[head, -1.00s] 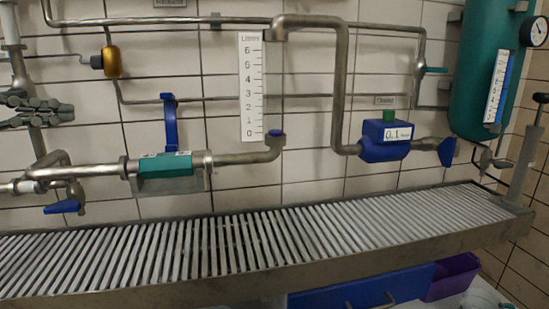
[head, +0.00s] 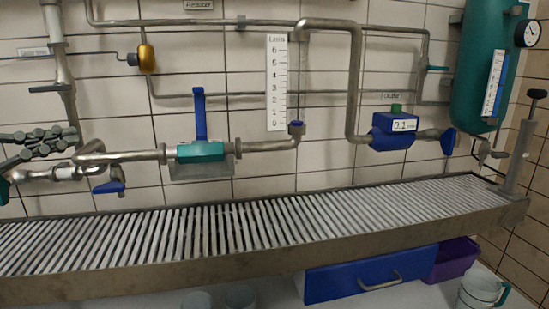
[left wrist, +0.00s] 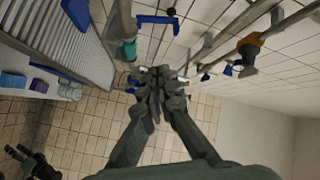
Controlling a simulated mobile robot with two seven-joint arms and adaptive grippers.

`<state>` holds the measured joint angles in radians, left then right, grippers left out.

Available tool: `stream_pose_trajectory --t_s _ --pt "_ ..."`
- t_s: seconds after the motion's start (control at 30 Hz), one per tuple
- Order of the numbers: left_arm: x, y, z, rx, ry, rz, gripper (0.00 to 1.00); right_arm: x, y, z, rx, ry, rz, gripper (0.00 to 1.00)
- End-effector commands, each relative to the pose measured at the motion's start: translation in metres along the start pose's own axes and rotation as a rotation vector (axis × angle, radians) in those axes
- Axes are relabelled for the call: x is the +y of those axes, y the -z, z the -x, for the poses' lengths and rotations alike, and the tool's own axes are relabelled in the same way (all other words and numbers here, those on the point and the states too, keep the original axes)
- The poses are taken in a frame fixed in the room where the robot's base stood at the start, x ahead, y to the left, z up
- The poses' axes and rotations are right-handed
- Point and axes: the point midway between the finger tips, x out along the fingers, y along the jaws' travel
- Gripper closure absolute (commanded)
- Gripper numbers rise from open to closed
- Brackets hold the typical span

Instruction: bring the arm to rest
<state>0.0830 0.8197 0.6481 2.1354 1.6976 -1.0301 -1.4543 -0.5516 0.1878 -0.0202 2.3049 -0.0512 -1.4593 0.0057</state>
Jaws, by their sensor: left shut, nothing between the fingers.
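My left gripper (head: 62,138) shows at the left edge of the head view, in front of the tiled wall and pipes. Its dark grey fingers point right, with a bit of my arm at the frame edge. In the left wrist view the left gripper (left wrist: 160,78) is shut, with nothing between its fingers. The green valve body (head: 200,151) with its upright blue lever (head: 199,112) is to the right of the gripper, apart from it.
A slatted metal grate (head: 260,225) runs below the pipes. A small blue valve handle (head: 109,187) is just below and right of the gripper. A blue flow meter (head: 393,133) and a green tank (head: 490,70) are at right. A blue drawer (head: 365,276) lies under the grate.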

Motion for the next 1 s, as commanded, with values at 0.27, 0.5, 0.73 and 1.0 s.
stream_pose_trajectory --t_s 0.27,0.5,0.73,1.0 --pt "0.027 -0.012 -0.005 0.080 0.104 0.185 1.00 0.000 0.000 0.000 -0.001 0.000 0.001 0.60" --pt "0.097 -0.049 -0.025 -0.094 -0.056 0.297 1.00 -0.001 -0.001 0.000 -0.001 0.001 0.001 0.60" --pt "0.193 -0.094 -0.029 -0.349 -0.226 0.436 1.00 -0.001 -0.001 0.001 0.000 0.001 0.002 0.60" --pt "0.355 -0.153 0.031 -0.896 -0.403 0.608 1.00 -0.001 -0.001 0.001 0.000 0.002 0.003 0.60"
